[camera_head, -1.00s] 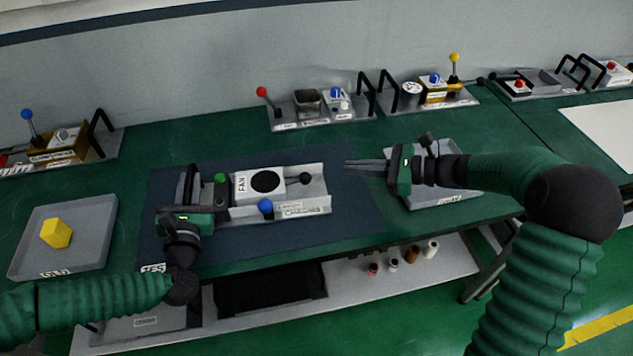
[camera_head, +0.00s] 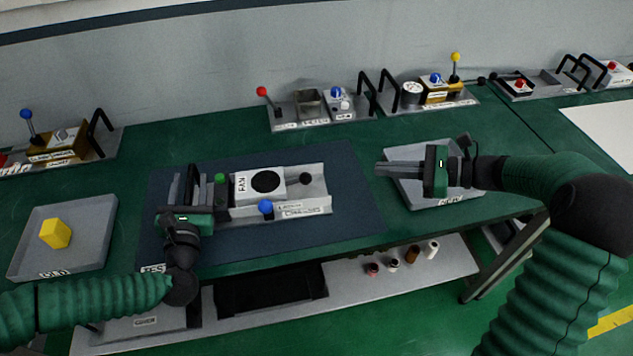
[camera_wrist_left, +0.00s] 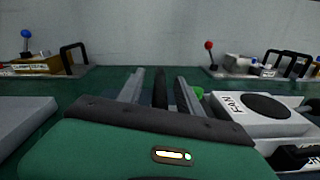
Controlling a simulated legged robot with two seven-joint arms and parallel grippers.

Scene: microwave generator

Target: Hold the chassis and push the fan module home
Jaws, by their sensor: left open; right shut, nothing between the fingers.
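The fan module (camera_head: 258,183), a white block labelled FAN with a round black top, sits in the grey chassis (camera_head: 312,201) on the dark mat. It also shows in the left wrist view (camera_wrist_left: 258,112). A gap is visible on its right, before a black knob (camera_head: 305,179). My left gripper (camera_head: 183,188) is open at the chassis's left end. In the left wrist view, a black upright bar (camera_wrist_left: 160,88) stands between its two grey fingers, apparently the chassis handle. My right gripper (camera_head: 380,168) is shut and empty, right of the chassis and over a grey tray's left part.
A green knob (camera_head: 220,179) and a blue ball lever (camera_head: 265,207) stand on the chassis. A grey tray (camera_head: 85,258) with a yellow block (camera_head: 55,233) lies left. The right tray (camera_head: 455,196) looks empty. Several units with levers and handles line the back.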

